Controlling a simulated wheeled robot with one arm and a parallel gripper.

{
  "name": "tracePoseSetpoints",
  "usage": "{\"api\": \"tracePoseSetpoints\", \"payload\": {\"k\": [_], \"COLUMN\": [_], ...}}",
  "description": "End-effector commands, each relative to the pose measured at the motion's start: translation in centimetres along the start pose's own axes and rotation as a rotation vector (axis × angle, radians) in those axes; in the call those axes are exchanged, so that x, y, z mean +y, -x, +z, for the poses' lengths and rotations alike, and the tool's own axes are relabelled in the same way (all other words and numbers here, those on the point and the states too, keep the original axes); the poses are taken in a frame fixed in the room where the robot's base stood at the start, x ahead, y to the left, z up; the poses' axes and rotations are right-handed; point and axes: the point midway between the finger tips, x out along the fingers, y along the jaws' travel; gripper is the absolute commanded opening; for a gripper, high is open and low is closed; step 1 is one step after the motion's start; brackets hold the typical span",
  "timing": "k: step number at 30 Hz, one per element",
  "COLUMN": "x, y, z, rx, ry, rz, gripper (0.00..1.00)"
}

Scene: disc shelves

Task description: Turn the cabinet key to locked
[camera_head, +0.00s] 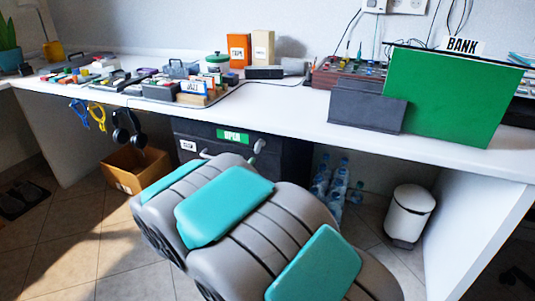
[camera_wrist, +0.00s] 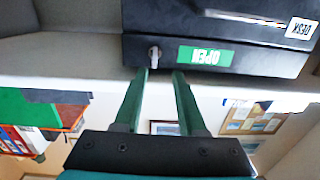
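The dark cabinet (camera_head: 290,155) stands under the white desk, partly hidden by my arm. A green label reading OPEN (camera_head: 233,135) is on its front. The wrist view shows the cabinet (camera_wrist: 135,50) upside down, with the OPEN label (camera_wrist: 205,57) beside a small metallic key (camera_wrist: 154,56). The key looks upright in that view. My gripper (camera_wrist: 161,73) has two green fingers, apart with a gap between them. Their tips are close to the key and the label's edge; I cannot tell whether they touch.
The white desktop (camera_head: 290,105) above holds small boxes, a grey box (camera_head: 366,106) and a green BANK panel (camera_head: 450,97). A cardboard box (camera_head: 135,168) is left of the cabinet. Bottles (camera_head: 338,183) and a white bin (camera_head: 409,213) are to its right.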

Motion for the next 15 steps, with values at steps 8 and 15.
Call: {"api": "tracePoseSetpoints", "payload": {"k": [8,15], "x": [0.4,0.4], "y": [-1.0,-4.4], "z": [-0.3,-0.4], "rx": [0.032,0.032], "ry": [0.013,0.012], "rz": [0.031,0.030], "gripper": [0.40,0.40]}}
